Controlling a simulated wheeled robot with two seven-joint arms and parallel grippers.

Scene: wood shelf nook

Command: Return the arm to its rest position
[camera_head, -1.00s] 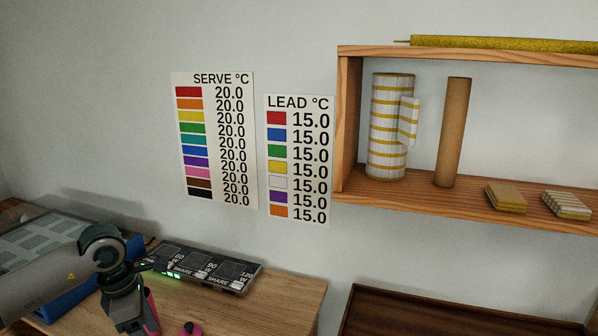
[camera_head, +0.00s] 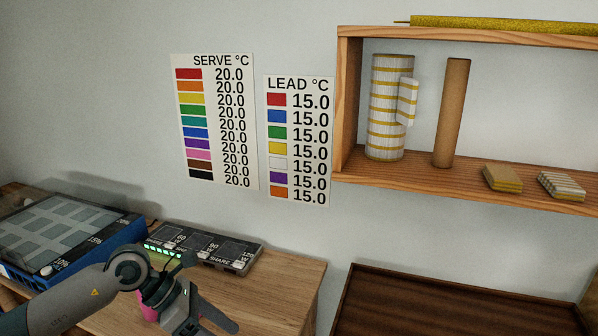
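My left arm comes in from the lower left, and its gripper (camera_head: 205,318) hangs over the front of the wooden desk (camera_head: 275,290). A dark finger points toward the lower right; the bottom edge of the picture cuts off the view, so I cannot tell the finger gap. A pink thing (camera_head: 148,305) shows partly behind my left wrist; whether it touches the gripper is unclear. My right arm and gripper are out of view.
A blue device with a grey paneled top (camera_head: 70,228) and a dark unit with green lights (camera_head: 205,246) stand behind the arm. A wooden shelf (camera_head: 450,180) holds a striped mug (camera_head: 388,110), a brown cylinder (camera_head: 452,112) and small stacks. A dark tray (camera_head: 450,305) is lower right.

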